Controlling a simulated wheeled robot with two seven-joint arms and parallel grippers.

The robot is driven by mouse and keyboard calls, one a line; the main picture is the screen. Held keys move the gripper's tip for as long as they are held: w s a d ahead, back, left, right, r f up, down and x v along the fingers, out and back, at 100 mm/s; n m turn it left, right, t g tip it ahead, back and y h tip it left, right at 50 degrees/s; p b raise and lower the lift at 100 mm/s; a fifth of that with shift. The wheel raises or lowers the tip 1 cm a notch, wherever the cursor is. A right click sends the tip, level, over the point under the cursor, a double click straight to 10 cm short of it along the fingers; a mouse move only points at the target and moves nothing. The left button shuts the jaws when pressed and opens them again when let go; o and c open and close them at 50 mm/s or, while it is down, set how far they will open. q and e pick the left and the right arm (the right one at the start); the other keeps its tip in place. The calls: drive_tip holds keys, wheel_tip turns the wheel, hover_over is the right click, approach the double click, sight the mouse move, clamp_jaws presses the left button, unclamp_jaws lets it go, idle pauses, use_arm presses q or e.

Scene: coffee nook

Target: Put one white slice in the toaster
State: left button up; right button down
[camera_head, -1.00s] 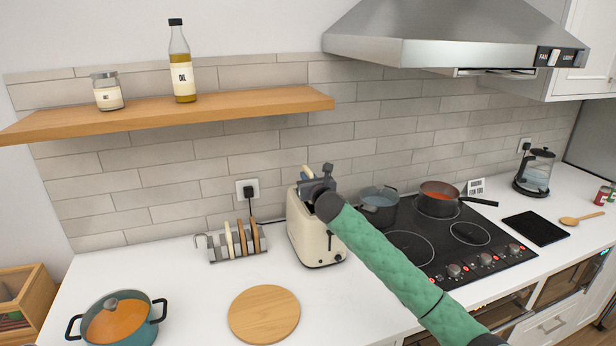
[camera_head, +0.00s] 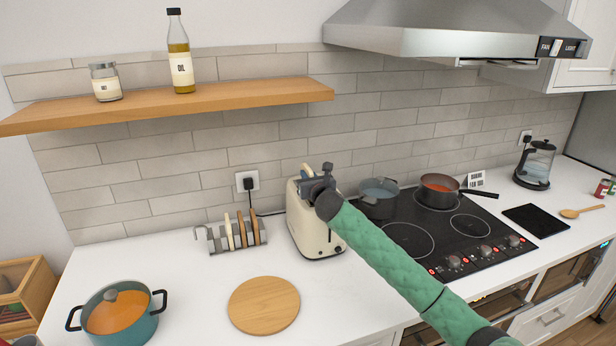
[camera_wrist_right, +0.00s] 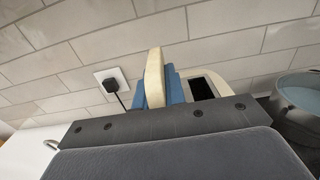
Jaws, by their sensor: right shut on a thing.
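The cream toaster (camera_head: 312,238) stands against the back wall, left of the hob. My right gripper (camera_head: 312,178) is over its top, shut on a pale white slice (camera_head: 307,170). In the right wrist view the white slice (camera_wrist_right: 154,78) stands upright between blue finger pads, beside a dark open toaster slot (camera_wrist_right: 202,88). The slice's lower part is hidden, so I cannot tell how deep it sits in the toaster. A metal rack (camera_head: 218,242) to the left holds several slices, one pale and others browner. My left gripper is not in view.
A round wooden board (camera_head: 264,306) lies in front of the toaster. A teal pot (camera_head: 140,325) stands at the front left. A grey pot (camera_head: 378,204) and a red-filled pan (camera_head: 440,193) are on the hob, close right. A wooden shelf (camera_head: 250,95) hangs above.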

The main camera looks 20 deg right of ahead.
drive_tip(key=c, duration=1.5)
unclamp_jaws()
drive_tip(key=shift+o, duration=0.7)
drive_tip(key=shift+s+f, duration=0.1)
drive_tip(key=shift+s, duration=0.15)
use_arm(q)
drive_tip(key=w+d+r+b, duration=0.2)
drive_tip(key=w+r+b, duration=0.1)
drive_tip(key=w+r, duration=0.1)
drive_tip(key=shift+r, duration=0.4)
use_arm(e)
drive_tip(key=shift+s+d, duration=0.1)
drive_tip(key=shift+s, duration=3.55)
